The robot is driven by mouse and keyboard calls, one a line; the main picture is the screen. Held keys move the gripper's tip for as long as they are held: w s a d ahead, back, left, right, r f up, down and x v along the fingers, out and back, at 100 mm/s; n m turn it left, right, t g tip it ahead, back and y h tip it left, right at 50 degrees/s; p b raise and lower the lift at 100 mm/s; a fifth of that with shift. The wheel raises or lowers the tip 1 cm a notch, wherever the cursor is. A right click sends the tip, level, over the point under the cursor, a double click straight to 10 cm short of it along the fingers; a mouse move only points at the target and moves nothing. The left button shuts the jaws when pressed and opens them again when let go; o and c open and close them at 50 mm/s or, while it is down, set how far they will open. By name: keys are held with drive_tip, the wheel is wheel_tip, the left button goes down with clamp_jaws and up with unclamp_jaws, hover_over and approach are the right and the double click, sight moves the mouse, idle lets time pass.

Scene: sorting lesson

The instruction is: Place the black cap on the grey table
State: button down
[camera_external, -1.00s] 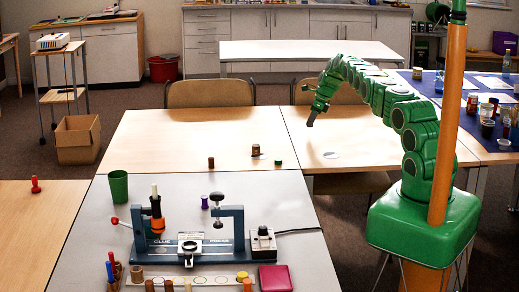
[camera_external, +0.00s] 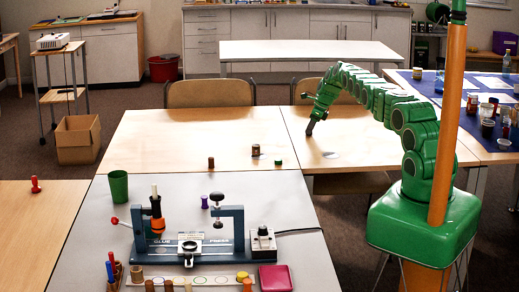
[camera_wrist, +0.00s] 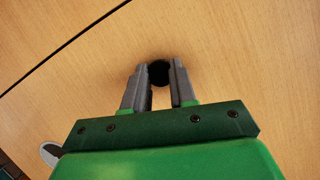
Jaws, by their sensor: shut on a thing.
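The black cap (camera_wrist: 158,71) shows in the wrist view as a dark round shape at the tips of my gripper (camera_wrist: 159,78). The two grey fingers are shut on it, with light wood behind. In the external view my gripper (camera_external: 310,130) points down over the right wooden table, low near its surface. The cap is too small to make out there. The grey table (camera_external: 85,240) stands in front, to the left of my gripper.
The grey table carries a blue glue press (camera_external: 190,246), a green cup (camera_external: 118,186), a purple spool (camera_external: 204,201) and a red box (camera_external: 275,278). A white disc (camera_external: 330,155) lies near my gripper. Small brown and green pieces (camera_external: 278,162) stand on the middle wooden table.

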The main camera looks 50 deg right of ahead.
drive_tip(key=shift+f, duration=0.1)
drive_tip(key=c, duration=0.9)
unclamp_jaws()
